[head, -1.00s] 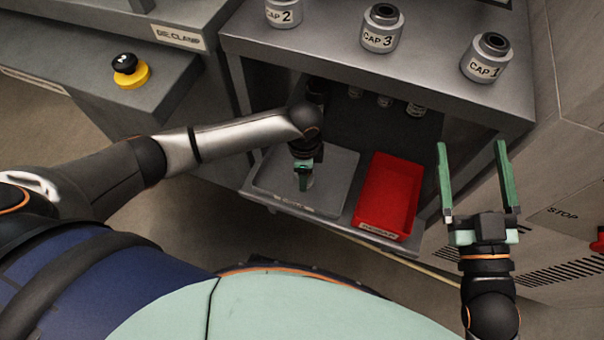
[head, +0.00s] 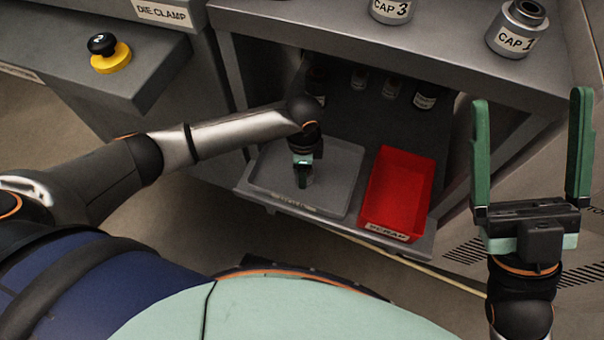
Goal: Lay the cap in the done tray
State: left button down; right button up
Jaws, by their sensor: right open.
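The grey tray (head: 338,188), its front label too small to read, lies on the lower shelf left of the red scrap tray. My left gripper (head: 303,184) points down inside the grey tray's outline, low over its floor. Its fingers are small and dark here, so I cannot tell whether they are open or shut, or whether a cap is between them. My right gripper (head: 530,150) is open and empty, fingers upward, at the right. Cap 3 (head: 391,10) and cap 1 (head: 517,30) stand on the upper shelf.
The red scrap tray (head: 398,192) looks empty. Several small labelled containers (head: 390,88) stand at the back of the lower shelf. The upper shelf (head: 440,50) overhangs the trays. A yellow and black button (head: 110,55) is on the die clamp bench at the left.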

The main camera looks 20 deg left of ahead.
pick_arm(q)
jog(key=shift+f, duration=0.5)
jog(key=shift+r, duration=0.1)
pick_arm(e)
jog(key=shift+a+f, duration=0.1)
jog(key=shift+f, duration=0.45)
pick_arm(q)
jog(key=shift+c, duration=0.6)
grip_release()
jog(key=shift+f, duration=0.2)
